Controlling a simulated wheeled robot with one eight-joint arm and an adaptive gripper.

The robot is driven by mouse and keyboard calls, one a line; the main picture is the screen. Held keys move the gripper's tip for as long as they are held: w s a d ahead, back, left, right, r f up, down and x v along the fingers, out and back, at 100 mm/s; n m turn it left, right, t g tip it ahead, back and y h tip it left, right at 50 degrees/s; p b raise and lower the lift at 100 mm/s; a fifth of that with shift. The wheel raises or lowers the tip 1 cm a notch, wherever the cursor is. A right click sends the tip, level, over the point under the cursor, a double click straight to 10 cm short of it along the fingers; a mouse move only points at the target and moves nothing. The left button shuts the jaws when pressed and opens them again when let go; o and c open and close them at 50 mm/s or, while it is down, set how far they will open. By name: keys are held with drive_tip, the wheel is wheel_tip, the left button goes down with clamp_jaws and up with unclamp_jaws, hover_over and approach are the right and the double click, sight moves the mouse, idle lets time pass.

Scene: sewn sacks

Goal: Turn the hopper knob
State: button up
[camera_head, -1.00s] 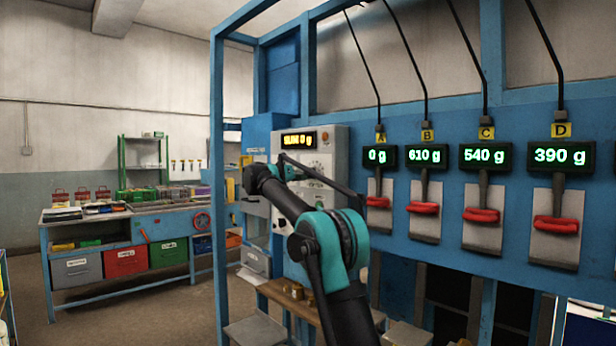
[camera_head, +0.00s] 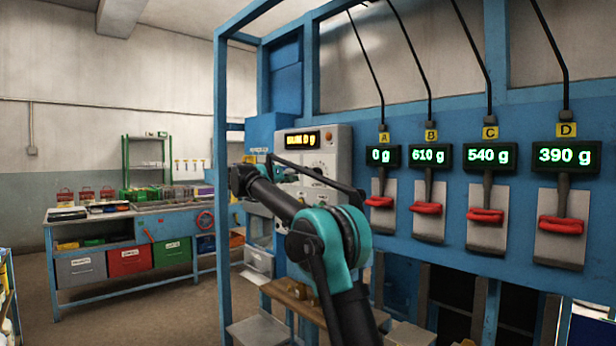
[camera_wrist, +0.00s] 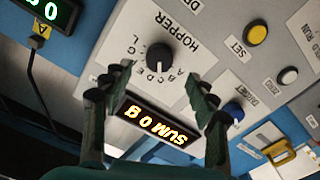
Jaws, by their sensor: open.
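The hopper knob (camera_wrist: 159,57) is a round black dial with a pale pointer mark, on a light panel (camera_wrist: 190,62) printed HOPPER, with letters around the dial. In the wrist view my gripper (camera_wrist: 160,80) is open, its two dark green fingers apart on either side below the knob, with nothing between them. The fingers look clear of the knob, but its distance is hard to judge. A display (camera_wrist: 157,122) reads SUM 0 g.
Red-handled levers A to D, such as lever B (camera_head: 426,208), line the blue frame at right. A workbench (camera_head: 130,222) with bins stands at left.

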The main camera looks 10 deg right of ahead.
drive_tip(key=v, duration=0.5)
drive_tip(key=shift+s+a, duration=0.25)
drive_tip(key=shift+a, duration=0.05)
drive_tip(key=s+d+f+n+g+y, duration=0.1)
drive_tip(key=s+d+f+g+y, duration=0.1)
drive_tip(key=s+d+f, duration=0.5)
drive_tip(key=s+d+f+n+g+y, duration=0.15)
drive_tip(key=s+d+f, duration=0.25)
drive_tip(key=f, duration=0.8)
drive_tip(key=s+d+f+n+g+y, duration=0.1)
drive_tip(key=s+d+f+g+y, duration=0.15)
drive_tip(key=s+d+f, duration=0.45)
drive_tip(key=s+a+f+n+y, duration=0.2)
drive_tip(key=s+f+y, duration=0.6)
drive_tip(key=s+f, duration=2.2)
drive_tip(key=shift+s+a+f+y, duration=0.2)
drive_tip(key=shift+a+y, duration=0.1)
drive_tip(key=shift+a, duration=0.75)
drive_tip(key=shift+c, duration=0.3)
